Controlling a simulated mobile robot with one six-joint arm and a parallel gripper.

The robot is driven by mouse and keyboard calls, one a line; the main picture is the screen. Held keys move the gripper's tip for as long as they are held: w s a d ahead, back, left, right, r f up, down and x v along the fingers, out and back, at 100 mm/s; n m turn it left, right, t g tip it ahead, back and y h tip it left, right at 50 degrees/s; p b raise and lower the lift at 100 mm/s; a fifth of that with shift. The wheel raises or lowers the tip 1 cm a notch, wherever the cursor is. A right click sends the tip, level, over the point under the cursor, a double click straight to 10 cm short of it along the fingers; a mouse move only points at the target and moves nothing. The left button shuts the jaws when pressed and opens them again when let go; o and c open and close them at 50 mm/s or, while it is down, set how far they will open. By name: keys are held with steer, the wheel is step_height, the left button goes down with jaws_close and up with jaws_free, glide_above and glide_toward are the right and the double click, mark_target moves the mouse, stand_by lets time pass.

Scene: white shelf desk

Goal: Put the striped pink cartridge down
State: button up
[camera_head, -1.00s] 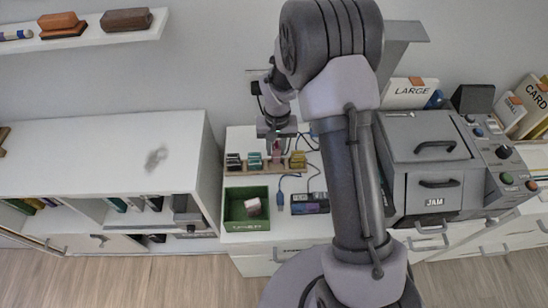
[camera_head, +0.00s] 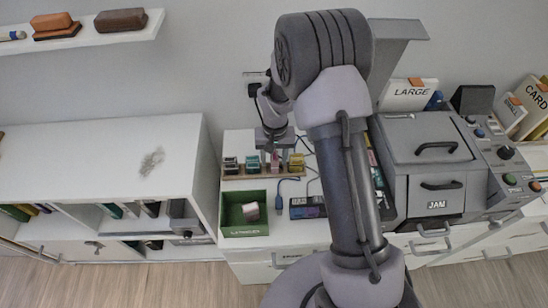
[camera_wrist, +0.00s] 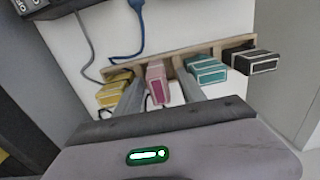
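The striped pink cartridge (camera_wrist: 157,84) stands in a tan rack (camera_wrist: 218,49), between a yellow cartridge (camera_wrist: 113,91) and a teal cartridge (camera_wrist: 206,69). A black cartridge (camera_wrist: 255,60) is at the rack's other end. In the wrist view my gripper (camera_wrist: 157,80) has one finger on each side of the pink cartridge, with a visible gap, so it looks open around it. In the head view my gripper (camera_head: 274,150) is just above the pink cartridge (camera_head: 275,162); its fingertips are too small to judge there. The cartridge's lower end is hidden in the rack.
A green bin (camera_head: 231,214) holding a pale block (camera_head: 250,209) stands in front of the rack. A dark device (camera_head: 307,207) and blue cable lie to its right. A grey machine (camera_head: 432,165) stands right of my arm. A white cabinet (camera_head: 100,160) is on the left.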

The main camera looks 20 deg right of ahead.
step_height(320, 180, up, 14)
steer(key=p, duration=0.6)
step_height(320, 180, up, 10)
steer(key=t, duration=0.1)
glide_above(275, 156)
steer(key=s, duration=0.3)
steer(key=s+a+r+m+t+y, duration=0.1)
steer(key=s+a+r+t, duration=0.1)
steer(key=s+r, duration=0.4)
steer(key=s+a+r+m+t, duration=0.1)
steer(key=s+r, duration=0.5)
steer(key=s, duration=0.9)
steer(key=shift+a+r+t+y, duration=0.4)
steer(key=shift+a+t, duration=0.1)
steer(key=shift+t, duration=0.4)
steer(key=shift+s, duration=0.15)
